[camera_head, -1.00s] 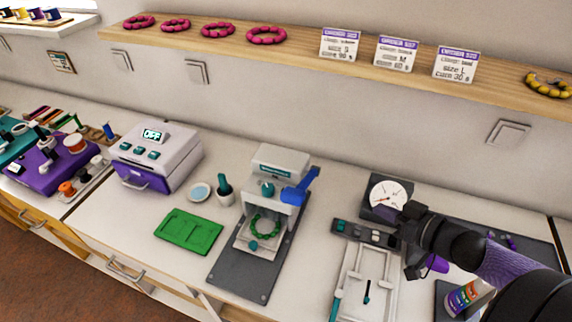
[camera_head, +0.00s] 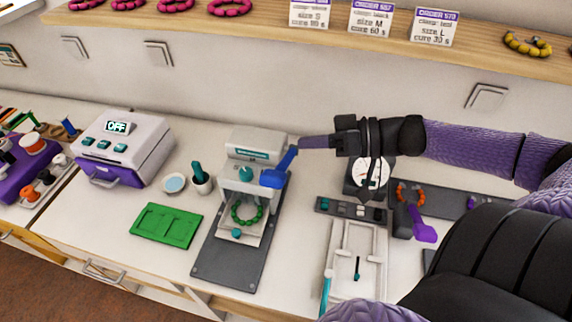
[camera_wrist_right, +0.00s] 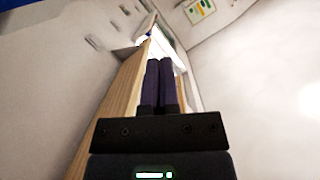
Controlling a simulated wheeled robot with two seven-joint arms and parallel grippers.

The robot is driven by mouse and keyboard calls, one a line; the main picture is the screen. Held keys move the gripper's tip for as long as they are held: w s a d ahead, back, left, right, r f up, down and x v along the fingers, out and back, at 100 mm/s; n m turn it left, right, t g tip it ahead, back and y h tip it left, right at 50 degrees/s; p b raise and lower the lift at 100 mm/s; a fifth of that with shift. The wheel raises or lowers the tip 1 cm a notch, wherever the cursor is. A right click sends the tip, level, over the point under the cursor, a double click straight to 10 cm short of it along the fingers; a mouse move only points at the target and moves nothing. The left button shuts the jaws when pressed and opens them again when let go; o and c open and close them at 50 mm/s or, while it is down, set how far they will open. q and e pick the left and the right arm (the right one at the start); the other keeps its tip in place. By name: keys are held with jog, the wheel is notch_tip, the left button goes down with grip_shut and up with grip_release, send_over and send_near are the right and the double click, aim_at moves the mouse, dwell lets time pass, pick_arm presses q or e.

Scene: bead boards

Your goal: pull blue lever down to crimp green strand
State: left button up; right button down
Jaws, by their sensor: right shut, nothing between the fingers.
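The blue lever (camera_head: 279,171) is on the right side of the white crimp press (camera_head: 254,142) and slants up to the right. The green strand (camera_head: 248,214) lies as a ring on the press's plate, under its head. My right gripper (camera_head: 303,143) comes in from the right with its fingers shut and empty. Its tips are at the raised end of the lever; I cannot tell whether they touch. The right wrist view shows the two purple fingers (camera_wrist_right: 159,62) pressed together, with no lever visible. My left gripper is not in view.
A green tray (camera_head: 166,226) and a cup with a teal tool (camera_head: 200,181) stand left of the press. A white oven-like box (camera_head: 125,145) reads OFF. A gauge (camera_head: 370,173) and a white jig (camera_head: 357,262) are on the right. A shelf (camera_head: 270,28) runs above.

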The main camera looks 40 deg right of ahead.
aim_at(287, 173)
jog(key=a+f+b, duration=0.1)
jog(key=w+a+f+b, duration=0.1)
jog(key=a+f+b, duration=0.1)
jog(key=b, duration=0.1)
jog(key=shift+w+a+f, duration=0.15)
jog(key=shift+w+a, duration=0.25)
jog(key=shift+s+a+f, duration=0.25)
jog(key=shift+s+f, duration=0.05)
jog(key=shift+f, duration=0.2)
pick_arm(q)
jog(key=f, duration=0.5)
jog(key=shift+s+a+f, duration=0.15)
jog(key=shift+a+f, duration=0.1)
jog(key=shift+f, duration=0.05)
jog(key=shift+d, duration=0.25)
